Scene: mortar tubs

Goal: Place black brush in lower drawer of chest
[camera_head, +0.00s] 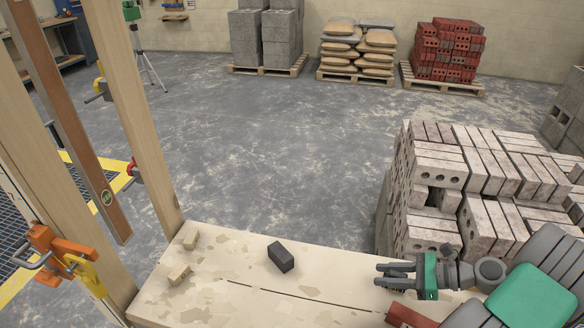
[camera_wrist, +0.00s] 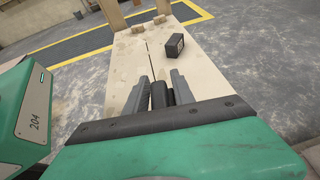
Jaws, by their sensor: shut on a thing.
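My gripper (camera_head: 382,275) is at the right end of the pale plank top, its fingers pointing left. In the wrist view my gripper (camera_wrist: 160,88) is shut on a narrow black thing (camera_wrist: 158,97), which I take to be the black brush. Only a small dark part of it shows between the fingers; the rest is hidden. In the head view it cannot be told apart from the dark fingers. No chest or lower drawer is in either view.
A dark block (camera_head: 281,257) stands on the plank top (camera_head: 225,285), with two small wooden pieces (camera_head: 191,239) at its left. Pale bricks (camera_head: 480,180) are stacked behind my gripper; a reddish block (camera_head: 408,316) is beside it. Wooden posts (camera_head: 145,110) rise at left. The floor beyond is open.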

